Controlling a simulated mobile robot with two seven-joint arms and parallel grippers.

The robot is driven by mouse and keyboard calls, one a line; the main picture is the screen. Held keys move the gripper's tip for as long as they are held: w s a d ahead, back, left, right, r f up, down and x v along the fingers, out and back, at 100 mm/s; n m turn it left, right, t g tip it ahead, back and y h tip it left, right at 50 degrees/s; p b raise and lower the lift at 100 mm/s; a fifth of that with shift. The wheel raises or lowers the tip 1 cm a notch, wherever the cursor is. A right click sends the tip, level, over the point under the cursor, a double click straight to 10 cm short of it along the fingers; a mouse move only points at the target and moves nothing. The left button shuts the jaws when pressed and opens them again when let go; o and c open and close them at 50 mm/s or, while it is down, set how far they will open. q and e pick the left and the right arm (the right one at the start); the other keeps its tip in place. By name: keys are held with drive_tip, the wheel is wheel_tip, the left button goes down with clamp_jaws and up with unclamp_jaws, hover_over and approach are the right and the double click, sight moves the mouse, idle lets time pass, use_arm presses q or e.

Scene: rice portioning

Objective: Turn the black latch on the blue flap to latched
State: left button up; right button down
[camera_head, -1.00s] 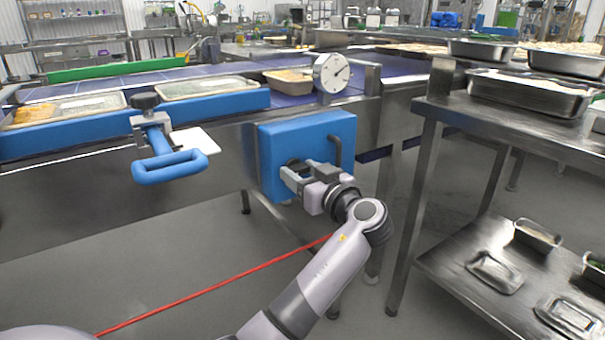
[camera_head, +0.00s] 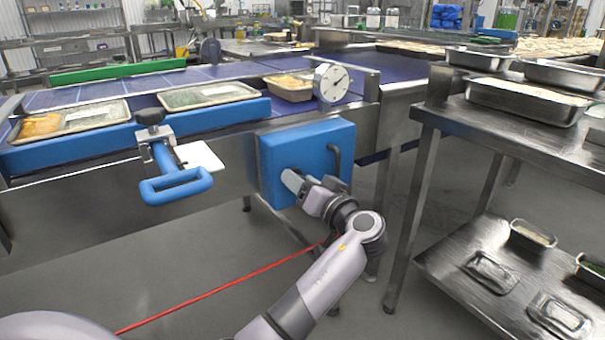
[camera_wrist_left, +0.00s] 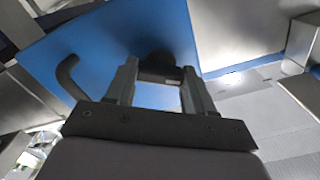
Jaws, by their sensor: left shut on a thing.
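The blue flap (camera_head: 270,155) is a square blue panel on the front side of the conveyor, and it fills much of the left wrist view (camera_wrist_left: 85,45). The black latch (camera_wrist_left: 158,62) is on its face. My left gripper (camera_wrist_left: 160,75) is shut on the latch, with one finger on each side. In the head view my left gripper (camera_head: 291,182) meets the flap's face and hides most of the latch, so I cannot read its angle there. A bent dark handle (camera_head: 336,160) sits on the flap's right part. My right gripper is not in view.
A blue loop handle (camera_head: 175,188) with a black knob (camera_head: 150,117) juts out left of the flap. A round dial (camera_head: 331,82) stands above it. A steel table (camera_head: 470,120) with pans stands to the right. Filled trays (camera_head: 208,95) lie on the conveyor.

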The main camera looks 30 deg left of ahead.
use_arm(q)
drive_tip(key=shift+m+p, duration=4.55)
drive_tip(key=shift+m, duration=1.45)
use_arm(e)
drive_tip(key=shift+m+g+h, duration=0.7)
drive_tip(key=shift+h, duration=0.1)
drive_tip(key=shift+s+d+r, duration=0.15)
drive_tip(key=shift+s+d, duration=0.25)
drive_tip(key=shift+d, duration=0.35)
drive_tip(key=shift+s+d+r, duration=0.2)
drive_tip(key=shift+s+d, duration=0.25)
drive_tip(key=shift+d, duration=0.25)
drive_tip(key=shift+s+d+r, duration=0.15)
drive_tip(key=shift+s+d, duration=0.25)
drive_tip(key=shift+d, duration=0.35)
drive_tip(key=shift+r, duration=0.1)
use_arm(q)
drive_tip(key=shift+f, duration=0.1)
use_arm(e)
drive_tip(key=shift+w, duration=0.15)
use_arm(q)
drive_tip(key=o, duration=1)
drive_tip(key=shift+o, duration=0.2)
drive_tip(key=v, duration=0.7)
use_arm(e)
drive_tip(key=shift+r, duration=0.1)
use_arm(q)
drive_tip(key=shift+d, duration=0.1)
